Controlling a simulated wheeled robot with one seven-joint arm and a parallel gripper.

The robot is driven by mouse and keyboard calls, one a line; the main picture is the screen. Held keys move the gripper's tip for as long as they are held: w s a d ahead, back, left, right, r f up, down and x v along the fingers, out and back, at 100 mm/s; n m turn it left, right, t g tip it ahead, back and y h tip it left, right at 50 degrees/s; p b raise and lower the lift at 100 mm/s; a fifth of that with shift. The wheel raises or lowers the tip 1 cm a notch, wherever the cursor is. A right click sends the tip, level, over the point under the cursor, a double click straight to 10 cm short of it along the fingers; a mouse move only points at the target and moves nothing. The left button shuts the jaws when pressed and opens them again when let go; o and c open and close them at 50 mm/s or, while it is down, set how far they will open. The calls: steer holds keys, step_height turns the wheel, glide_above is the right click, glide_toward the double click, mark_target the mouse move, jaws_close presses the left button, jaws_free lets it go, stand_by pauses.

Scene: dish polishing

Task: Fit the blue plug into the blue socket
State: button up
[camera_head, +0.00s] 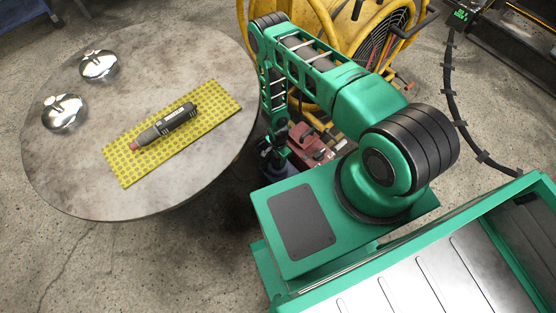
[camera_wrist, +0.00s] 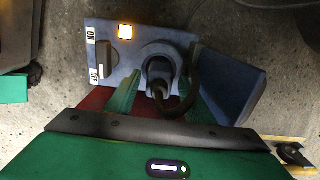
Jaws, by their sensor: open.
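In the wrist view, a blue-grey socket box (camera_wrist: 128,72) carries a round blue socket (camera_wrist: 160,50) on its face. A dark blue plug (camera_wrist: 160,72) with a thick dark cable (camera_wrist: 190,85) sits at the socket opening and looks inserted; the exact depth cannot be told. My gripper (camera_wrist: 158,92) is open, its green fingers on either side of the plug, with a gap at the left finger. In the head view, my gripper (camera_head: 275,155) points down beside the round table; the plug and socket are mostly hidden there.
The box has a switch marked ON and OFF (camera_wrist: 105,56) and a lit orange lamp (camera_wrist: 125,31). A round table (camera_head: 60,185) holds a polishing tool (camera_head: 165,128) on a yellow mat (camera_head: 130,172) and two shiny dishes. A red machine (camera_head: 312,145) and yellow fan (camera_head: 345,40) stand close by.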

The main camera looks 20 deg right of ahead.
step_height(320, 180, up, 11)
steer(key=shift+f, duration=0.15)
steer(key=shift+w+d+r, duration=0.1)
steer(key=shift+w+r, duration=0.1)
steer(key=shift+r, duration=0.15)
steer(key=w+d+r+n+h, duration=0.1)
steer(key=d+r, duration=0.4)
steer(key=r, duration=0.8)
steer(key=w+d+r+n, duration=0.2)
steer(key=d+r, duration=0.3)
steer(key=r, duration=0.9)
steer(key=w+d+r+n+h, duration=0.1)
steer(key=d+r, duration=0.4)
steer(key=r, duration=0.8)
steer(key=s+d+r+n, duration=0.2)
steer(key=s+d+r, duration=0.2)
steer(key=s+r, duration=0.95)
steer(key=s+a+r+n+y, duration=0.1)
steer(key=s+r+n+y, duration=0.1)
steer(key=s+r, duration=0.8)
steer(key=s, duration=0.4)
steer(key=shift+s+a+r, duration=0.15)
steer(key=shift+a, duration=0.25)
